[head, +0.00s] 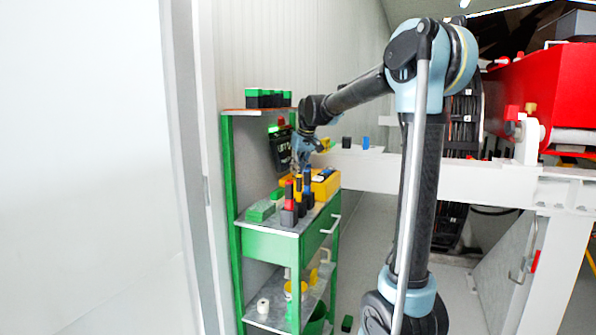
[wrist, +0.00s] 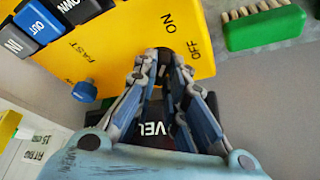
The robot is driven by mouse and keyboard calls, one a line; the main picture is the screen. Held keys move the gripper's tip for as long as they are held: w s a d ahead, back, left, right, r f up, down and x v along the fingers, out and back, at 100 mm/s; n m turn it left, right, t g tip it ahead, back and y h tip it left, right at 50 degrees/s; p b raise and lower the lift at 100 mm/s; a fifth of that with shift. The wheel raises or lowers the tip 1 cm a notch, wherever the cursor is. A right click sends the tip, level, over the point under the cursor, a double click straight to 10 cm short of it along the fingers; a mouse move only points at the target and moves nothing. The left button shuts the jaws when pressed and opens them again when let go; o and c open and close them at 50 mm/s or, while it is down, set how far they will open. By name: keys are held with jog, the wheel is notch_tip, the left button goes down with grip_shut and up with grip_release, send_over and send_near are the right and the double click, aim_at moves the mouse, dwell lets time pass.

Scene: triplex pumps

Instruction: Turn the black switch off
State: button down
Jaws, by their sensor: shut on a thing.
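The yellow control box (wrist: 120,50) fills the upper left of the wrist view and carries ON and OFF lettering near its right edge. The black switch (wrist: 164,54) sits beside that lettering. My gripper (wrist: 163,68) is shut on the black switch, and its fingers hide most of it. I cannot tell which label the switch points to. In the head view the yellow box (head: 326,184) stands on the green cart's top, and my gripper (head: 303,165) is above it. The switch is not distinguishable in the head view.
Beside my fingers are a blue knob (wrist: 84,91) and blue and black buttons (wrist: 50,20). A green brush (wrist: 265,28) lies right of the box. Upright tools (head: 296,195) stand on the green cart (head: 270,246) near the box. A white beam (head: 450,180) runs to the right.

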jog(key=c, duration=1.6)
grip_release()
jog(key=shift+f, duration=0.15)
jog(key=shift+c, duration=0.2)
jog(key=shift+w, duration=0.1)
jog(key=v, duration=0.7)
jog(key=shift+c, duration=0.3)
